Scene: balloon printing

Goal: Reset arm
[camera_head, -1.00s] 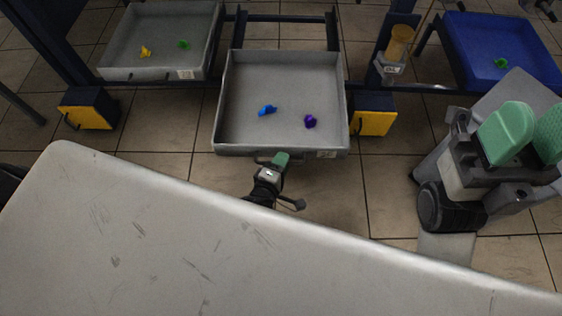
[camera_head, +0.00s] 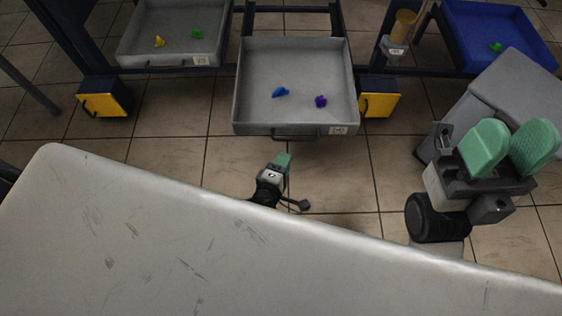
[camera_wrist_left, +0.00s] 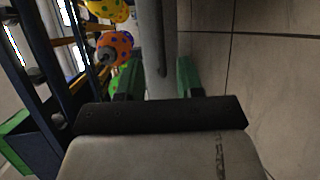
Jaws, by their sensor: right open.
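My left gripper (camera_head: 284,159) has green fingertips and sits just beyond the edge of a pale scratched surface (camera_head: 120,230), which hides most of its arm. In the left wrist view its two green fingers (camera_wrist_left: 158,80) stand apart with nothing held between them. My right gripper (camera_head: 512,145) is at the right, its two large green fingers apart and empty. The left gripper is on the near side of the middle grey tray (camera_head: 290,130), with a gap of floor showing between them in the head view.
The middle tray holds a blue piece (camera_head: 280,92) and a purple piece (camera_head: 320,101). A second grey tray (camera_head: 140,58) and a blue tray (camera_head: 545,50) stand behind. Yellow-fronted boxes (camera_head: 105,103) flank the middle tray. Spotted balloons (camera_wrist_left: 115,45) show at the left wrist.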

